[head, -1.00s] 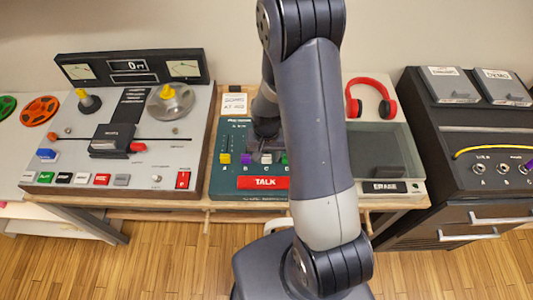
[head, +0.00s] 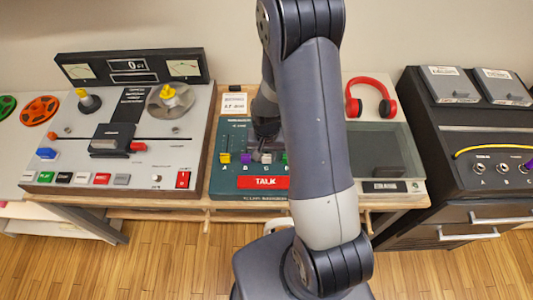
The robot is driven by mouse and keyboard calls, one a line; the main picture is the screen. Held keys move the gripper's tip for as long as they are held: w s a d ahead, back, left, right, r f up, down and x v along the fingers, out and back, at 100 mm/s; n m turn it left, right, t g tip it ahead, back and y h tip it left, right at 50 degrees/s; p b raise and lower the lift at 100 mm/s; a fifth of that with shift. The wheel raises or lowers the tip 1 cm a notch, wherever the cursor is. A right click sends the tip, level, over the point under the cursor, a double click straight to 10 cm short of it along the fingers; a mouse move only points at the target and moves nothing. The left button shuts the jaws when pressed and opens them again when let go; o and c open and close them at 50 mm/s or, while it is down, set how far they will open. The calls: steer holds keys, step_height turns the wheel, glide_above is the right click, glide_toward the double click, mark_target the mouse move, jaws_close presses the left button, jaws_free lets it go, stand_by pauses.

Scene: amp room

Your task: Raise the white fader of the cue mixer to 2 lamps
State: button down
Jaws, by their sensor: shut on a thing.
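The cue mixer (head: 226,187) is a dark green panel on the wooden bench, with a red TALK bar (head: 263,182) at its front. Its fader caps stand in a row: yellow (head: 225,158), purple (head: 245,158), white (head: 266,158) and green (head: 285,158). My gripper (head: 264,148) points down over the white fader and is shut on it. The dark fingers and my arm hide much of the slots and the panel's right side. I cannot make out any lamps or whether they are lit.
A tape machine (head: 190,130) stands left of the mixer. A black cabinet (head: 440,130) with a yellow cable stands far right. A small sign (head: 234,103) is behind the mixer.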

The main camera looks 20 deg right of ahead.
steer(key=shift+w+d+b, duration=0.15)
steer(key=shift+w+d, duration=0.05)
steer(key=shift+w, duration=0.45)
steer(key=shift+w+d+b, duration=0.15)
steer(key=shift+w+d, duration=0.1)
steer(key=shift+w, duration=0.35)
steer(key=shift+w+d+b, duration=0.15)
steer(key=shift+w+d, duration=0.05)
steer(key=shift+w, duration=0.45)
steer(key=c, duration=1.1)
jaws_free()
steer(key=shift+r, duration=0.15)
step_height(320, 180, up, 10)
steer(key=shift+r+b, duration=0.25)
steer(key=shift+b, duration=0.25)
